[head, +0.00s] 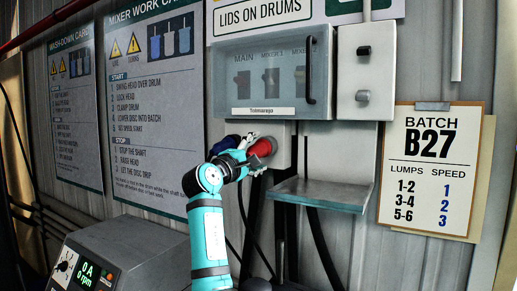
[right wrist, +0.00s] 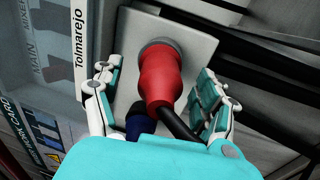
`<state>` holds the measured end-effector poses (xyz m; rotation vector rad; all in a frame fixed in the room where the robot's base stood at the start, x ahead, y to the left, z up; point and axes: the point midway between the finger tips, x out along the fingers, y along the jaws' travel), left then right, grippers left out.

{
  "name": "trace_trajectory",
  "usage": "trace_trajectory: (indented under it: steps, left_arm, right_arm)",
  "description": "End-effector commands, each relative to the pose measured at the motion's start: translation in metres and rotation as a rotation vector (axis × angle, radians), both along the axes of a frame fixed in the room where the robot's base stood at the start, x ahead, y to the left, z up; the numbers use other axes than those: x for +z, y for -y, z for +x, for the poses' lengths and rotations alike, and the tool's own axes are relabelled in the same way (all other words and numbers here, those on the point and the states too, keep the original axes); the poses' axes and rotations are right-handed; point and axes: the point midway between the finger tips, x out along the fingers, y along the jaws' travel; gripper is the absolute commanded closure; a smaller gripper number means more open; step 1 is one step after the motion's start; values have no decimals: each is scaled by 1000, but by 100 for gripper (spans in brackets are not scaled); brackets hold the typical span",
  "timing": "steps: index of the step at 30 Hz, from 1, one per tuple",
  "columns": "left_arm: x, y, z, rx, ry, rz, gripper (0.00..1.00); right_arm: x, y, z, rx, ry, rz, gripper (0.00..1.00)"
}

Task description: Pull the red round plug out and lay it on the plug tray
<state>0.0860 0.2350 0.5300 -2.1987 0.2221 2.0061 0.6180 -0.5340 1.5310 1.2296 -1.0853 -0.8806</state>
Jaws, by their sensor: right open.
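The red round plug (right wrist: 160,78) sits in a grey socket on a pale plate (right wrist: 205,45), with a black cable leaving its lower end. In the head view the red plug (head: 262,147) shows below the switch box. My right gripper (head: 245,147) is at the plug from the left. In the right wrist view my right gripper (right wrist: 157,88) is open, with one finger on each side of the plug and gaps between. A dark blue plug (right wrist: 140,122) sits beside the red one, partly hidden. The plug tray (head: 322,194) is an empty grey shelf to the lower right. My left gripper is not in view.
A switch box (head: 271,80) with a clear cover and handle is above the plug. A grey control unit (head: 125,255) stands at the lower left. A clipboard (head: 434,165) hangs at the right. Black cables run down below the plugs.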

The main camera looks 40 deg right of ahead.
Motion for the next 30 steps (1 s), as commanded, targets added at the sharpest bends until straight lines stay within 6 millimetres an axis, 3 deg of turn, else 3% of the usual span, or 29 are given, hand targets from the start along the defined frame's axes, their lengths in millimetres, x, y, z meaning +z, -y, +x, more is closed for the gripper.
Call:
trace_trajectory:
  steps: [7,24,30]
  left_arm:
    - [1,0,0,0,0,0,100]
    - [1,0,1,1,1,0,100]
    - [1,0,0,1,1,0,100]
  right_arm:
    - [0,0,0,0,1,0,25]
    - [0,0,0,0,1,0,100]
    - [1,-1,0,0,2,0,100]
